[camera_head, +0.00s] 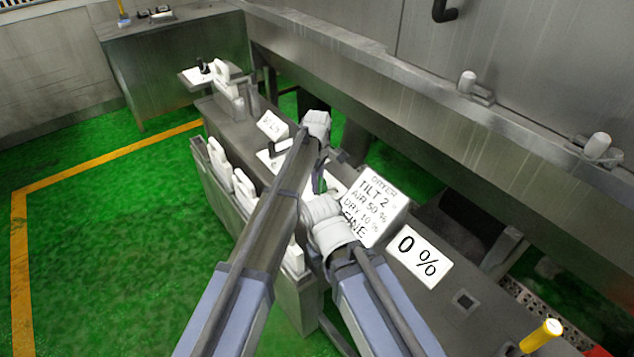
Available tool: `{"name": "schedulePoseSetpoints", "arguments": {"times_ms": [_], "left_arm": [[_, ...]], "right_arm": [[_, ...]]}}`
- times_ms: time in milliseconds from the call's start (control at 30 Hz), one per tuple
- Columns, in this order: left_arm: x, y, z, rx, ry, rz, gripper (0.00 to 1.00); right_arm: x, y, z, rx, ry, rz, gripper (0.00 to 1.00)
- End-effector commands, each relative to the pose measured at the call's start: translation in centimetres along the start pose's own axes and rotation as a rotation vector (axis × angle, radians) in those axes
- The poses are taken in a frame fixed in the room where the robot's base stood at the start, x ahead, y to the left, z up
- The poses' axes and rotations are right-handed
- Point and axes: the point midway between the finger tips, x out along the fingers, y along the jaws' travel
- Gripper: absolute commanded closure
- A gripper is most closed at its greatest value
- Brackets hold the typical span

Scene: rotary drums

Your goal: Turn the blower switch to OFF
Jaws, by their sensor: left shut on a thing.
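My left arm reaches in from the lower left over the grey console. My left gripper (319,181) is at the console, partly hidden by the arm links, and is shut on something. The thing in its jaws is largely covered, so I cannot read the switch position. A white plate with a black handle (281,149) shows just left of the arm. A white sign (371,206) reads DRYER, TILT 2, AIR 50 %, DRY 10 %, FINE. My right gripper cannot be made out.
A sign (419,256) reads 0 %. A smaller sign (272,125) stands farther back. A long metal trough (440,115) runs along the right. Green floor (110,250) with yellow lines is clear at left.

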Motion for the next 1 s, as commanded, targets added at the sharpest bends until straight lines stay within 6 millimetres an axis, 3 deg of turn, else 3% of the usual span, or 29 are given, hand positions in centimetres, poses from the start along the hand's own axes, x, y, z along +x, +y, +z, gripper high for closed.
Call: {"name": "schedulePoseSetpoints", "arguments": {"times_ms": [200,233,500,800,1000], "left_arm": [[0.0,0.0,0.1,-0.002,-0.001,0.0,1.0],[0.0,0.0,0.1,-0.002,-0.001,0.0,0.66],[0.0,0.0,0.0,-0.001,-0.001,0.0,0.37],[-0.1,0.0,0.0,0.0,0.0,0.0,0.37],[-1.3,0.0,0.0,0.0,0.0,0.0,0.37]], "right_arm": [[0.0,0.0,0.0,0.0,0.0,0.0,1.0],[0.0,0.0,0.0,0.0,0.0,0.0,1.0],[0.0,0.0,0.0,0.0,0.0,0.0,1.0],[-0.1,0.0,0.0,0.0,0.0,0.0,1.0],[-1.3,0.1,0.1,0.0,0.0,0.0,1.0]]}}
